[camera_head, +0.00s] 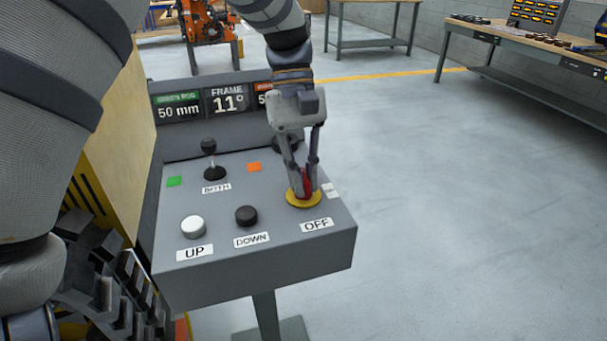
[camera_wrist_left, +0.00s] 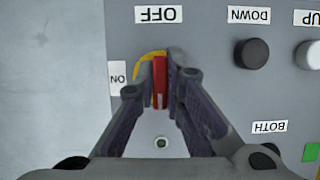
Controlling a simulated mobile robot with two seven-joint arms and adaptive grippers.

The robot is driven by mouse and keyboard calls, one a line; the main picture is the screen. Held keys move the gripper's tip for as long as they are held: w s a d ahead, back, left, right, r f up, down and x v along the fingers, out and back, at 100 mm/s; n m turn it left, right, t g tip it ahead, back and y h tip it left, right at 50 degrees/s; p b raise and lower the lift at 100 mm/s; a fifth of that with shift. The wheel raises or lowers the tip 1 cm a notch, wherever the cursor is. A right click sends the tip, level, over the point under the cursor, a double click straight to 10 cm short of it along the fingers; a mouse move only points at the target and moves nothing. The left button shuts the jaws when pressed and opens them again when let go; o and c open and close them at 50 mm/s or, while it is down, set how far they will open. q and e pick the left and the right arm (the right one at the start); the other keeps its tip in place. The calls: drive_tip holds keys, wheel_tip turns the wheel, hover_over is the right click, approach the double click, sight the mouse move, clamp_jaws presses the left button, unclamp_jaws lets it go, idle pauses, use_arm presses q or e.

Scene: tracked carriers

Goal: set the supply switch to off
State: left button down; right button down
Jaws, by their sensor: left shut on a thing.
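The supply switch is a red handle (camera_head: 307,184) on a round yellow plate (camera_head: 304,200) at the right of the grey control panel (camera_head: 300,256). My left gripper (camera_head: 304,188) is above the plate, shut on the red handle from both sides. In the left wrist view the red handle (camera_wrist_left: 160,82) sits between the fingertips (camera_wrist_left: 161,78), its long side in line with the OFF label (camera_wrist_left: 158,14). The ON label (camera_wrist_left: 118,78) is off to its side. The fingers hide part of the handle and plate. My right gripper is not in view.
A white UP button (camera_head: 193,226), a black DOWN button (camera_head: 246,215) and a black BOTH lever (camera_head: 210,160) are left of the switch. The display (camera_head: 226,100) reads "FRAME 11°" and stands behind. Open floor (camera_head: 460,220) lies to the right.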

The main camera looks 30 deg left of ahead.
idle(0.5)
use_arm(q)
drive_tip(key=c, duration=1.7)
unclamp_jaws()
drive_tip(key=v, duration=1.2)
